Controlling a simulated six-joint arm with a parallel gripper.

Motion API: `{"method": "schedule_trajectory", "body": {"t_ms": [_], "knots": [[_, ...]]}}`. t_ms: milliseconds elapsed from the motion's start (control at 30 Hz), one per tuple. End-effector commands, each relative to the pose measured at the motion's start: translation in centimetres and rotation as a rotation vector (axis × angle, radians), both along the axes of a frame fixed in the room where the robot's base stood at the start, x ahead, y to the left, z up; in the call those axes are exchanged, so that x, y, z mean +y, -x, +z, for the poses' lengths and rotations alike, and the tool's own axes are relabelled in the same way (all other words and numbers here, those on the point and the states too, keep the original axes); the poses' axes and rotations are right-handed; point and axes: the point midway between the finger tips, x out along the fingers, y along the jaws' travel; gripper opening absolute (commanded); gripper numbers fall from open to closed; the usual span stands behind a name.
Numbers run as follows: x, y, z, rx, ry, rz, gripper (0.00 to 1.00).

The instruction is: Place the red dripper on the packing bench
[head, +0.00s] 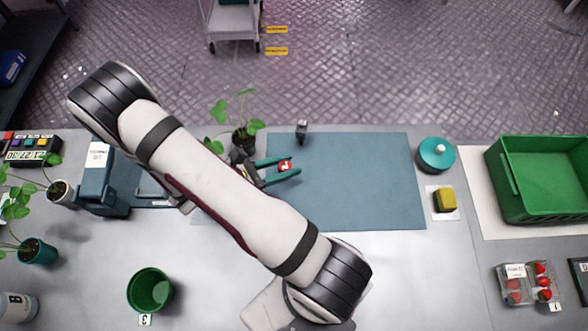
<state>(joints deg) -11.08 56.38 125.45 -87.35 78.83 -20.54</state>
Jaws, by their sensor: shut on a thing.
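The red dripper (285,166) is a small red piece with a white mark on its top. It sits between the teal fingers of my gripper (281,171), near the left part of the blue-grey mat. My gripper is shut on it. From this overhead view I cannot tell whether the dripper touches the mat or is held above it. The packing bench (420,275) is the light grey table under everything. My arm crosses the bench and hides part of the mat's left side.
The blue-grey mat (360,185) is clear right of my gripper. A potted seedling (243,138) and small dark block (302,131) stand close behind. Left are a dark blue device (107,185) and green cup (150,289); right are a teal round container (436,154), yellow block (445,200) and green crate (540,180).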

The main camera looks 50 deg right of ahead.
Motion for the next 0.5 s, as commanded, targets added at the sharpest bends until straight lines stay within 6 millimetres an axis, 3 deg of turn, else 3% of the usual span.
{"method": "schedule_trajectory", "body": {"t_ms": [100, 167, 500], "knots": [[0.0, 0.1, -2.5, 0.004, 0.001, 0.001, 0.00], [0.0, 0.0, -3.1, 0.002, 0.001, 0.001, 0.00], [0.0, 0.0, -3.5, 0.001, 0.000, 0.001, 0.00]]}}
